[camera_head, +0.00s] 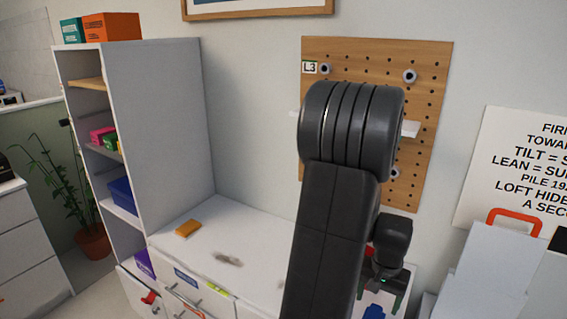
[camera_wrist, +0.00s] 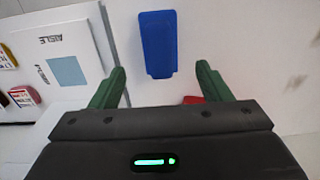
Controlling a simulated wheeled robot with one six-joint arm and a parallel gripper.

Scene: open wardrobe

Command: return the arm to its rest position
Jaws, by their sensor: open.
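My gripper (camera_wrist: 161,70) shows in the wrist view with its two green fingers spread apart and nothing between them touching either one. A blue flat piece (camera_wrist: 157,42) is seen beyond the gap between the fingers, and a small red thing (camera_wrist: 193,100) is partly hidden by my gripper. In the head view my dark arm is folded, rising through the middle and bending at a thick joint in front of the pegboard (camera_head: 425,90). My wrist hangs to the right of the arm link, and the fingers there are mostly hidden or too small to read.
A tall white open shelf (camera_head: 160,120) stands at left. A white counter (camera_head: 215,225) holds an orange block (camera_head: 187,228) and has drawers below. A white box with an orange handle (camera_head: 515,215) stands at right. The middle left of the counter is mostly clear.

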